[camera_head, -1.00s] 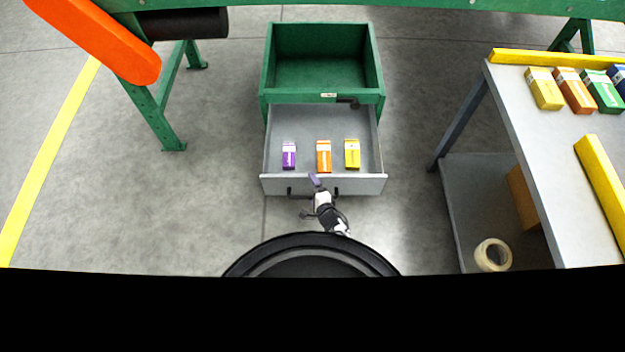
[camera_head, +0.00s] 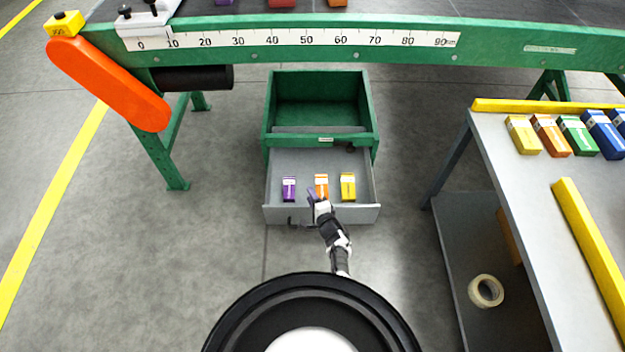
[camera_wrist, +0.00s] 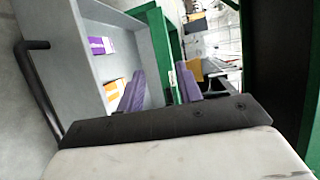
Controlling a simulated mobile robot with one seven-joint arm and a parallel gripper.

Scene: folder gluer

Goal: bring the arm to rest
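My gripper (camera_head: 314,195) is at the end of my arm, over the front part of an open grey drawer (camera_head: 360,214) in the head view. Its two purple fingers stand apart with nothing between them in the wrist view (camera_wrist: 161,88), so it is open and empty. In the head view it overlaps the lower part of an orange carton (camera_head: 321,181); I cannot tell its height above the drawer. A purple carton (camera_head: 289,189) lies to the left and a yellow carton (camera_head: 348,187) to the right. The drawer's dark handle (camera_wrist: 38,88) shows in the wrist view.
The green cabinet (camera_head: 270,110) holds the drawer, below a green-framed machine with a ruler (camera_head: 310,39). At right, a grey table (camera_head: 515,190) carries several cartons and yellow rails; a tape roll (camera_head: 486,291) lies on its lower shelf. The floor at left is clear.

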